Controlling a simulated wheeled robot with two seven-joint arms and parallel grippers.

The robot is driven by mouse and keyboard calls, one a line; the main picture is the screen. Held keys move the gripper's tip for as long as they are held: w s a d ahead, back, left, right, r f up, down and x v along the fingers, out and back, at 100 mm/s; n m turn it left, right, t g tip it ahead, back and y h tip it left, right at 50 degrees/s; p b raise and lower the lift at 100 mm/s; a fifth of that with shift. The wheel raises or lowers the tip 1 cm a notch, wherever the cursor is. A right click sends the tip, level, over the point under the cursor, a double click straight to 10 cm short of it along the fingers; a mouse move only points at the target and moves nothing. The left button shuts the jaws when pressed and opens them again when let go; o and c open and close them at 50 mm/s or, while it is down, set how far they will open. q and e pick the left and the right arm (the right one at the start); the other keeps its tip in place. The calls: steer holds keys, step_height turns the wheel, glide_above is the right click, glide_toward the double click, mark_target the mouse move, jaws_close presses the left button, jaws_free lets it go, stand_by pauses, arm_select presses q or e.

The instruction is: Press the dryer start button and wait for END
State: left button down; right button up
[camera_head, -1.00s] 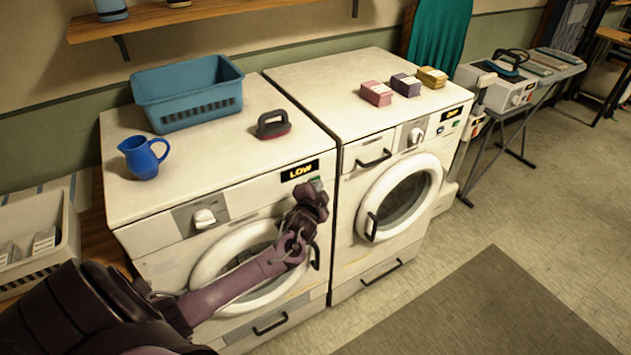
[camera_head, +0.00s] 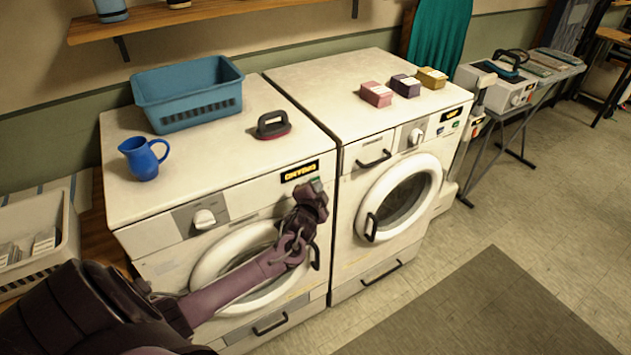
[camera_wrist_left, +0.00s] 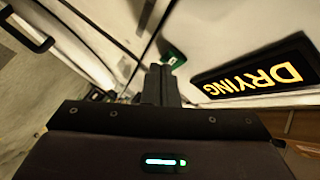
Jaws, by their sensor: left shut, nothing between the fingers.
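The dryer is the left white machine (camera_head: 160,232), with a round door and a dial. Its display (camera_head: 300,171) is lit; in the left wrist view the display (camera_wrist_left: 258,75) reads DRYING in yellow letters. My left gripper (camera_head: 316,185) is shut and empty at the panel just below the display. A green button (camera_wrist_left: 174,57) shows just beyond the fingertips (camera_wrist_left: 160,70) in the left wrist view. I cannot tell whether the fingertips touch it. In the head view the button is mostly hidden by the gripper. My right gripper is not in view.
A blue basket (camera_head: 190,95), a blue jug (camera_head: 143,157) and a dark-handled brush (camera_head: 272,125) stand on the dryer. A second white machine (camera_head: 350,190) stands to the right with several small boxes on top. The floor in front is clear around a grey mat (camera_head: 480,310).

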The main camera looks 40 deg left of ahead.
arm_select(q)
steer(key=shift+s+d, duration=0.2)
steer(key=shift+d, duration=0.3)
steer(key=d, duration=0.1)
steer(key=s+d+p, duration=0.1)
steer(key=d, duration=0.1)
steer(key=s+d+p, duration=0.1)
steer(key=shift+d, duration=0.3)
stand_by(0.7)
